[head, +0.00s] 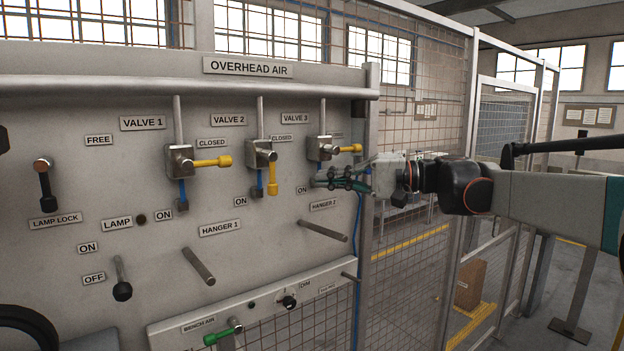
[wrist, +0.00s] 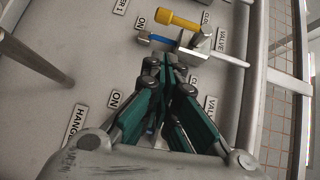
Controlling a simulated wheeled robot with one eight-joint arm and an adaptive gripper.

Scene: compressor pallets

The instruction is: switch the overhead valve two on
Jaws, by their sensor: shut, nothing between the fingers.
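Valve two is the middle of three valves on the grey panel. Its yellow handle (head: 272,180) points straight down from its metal body (head: 261,153), level with the ON label (head: 240,201) and turned away from the CLOSED label (head: 281,138). In the wrist view this handle (wrist: 178,21) lies beyond the fingertips, pointing left from its body (wrist: 200,41). My gripper (head: 318,182) is shut and empty. It is to the right of valve two's handle, just below valve three, and apart from the handle. It also shows in the wrist view (wrist: 167,62).
The valve one handle (head: 212,162) and valve three handle (head: 348,149) both point right. Hanger pegs (head: 198,266) (head: 323,230) stick out below the valves. A frame post (head: 367,200) and mesh fence (head: 425,110) stand at the panel's right.

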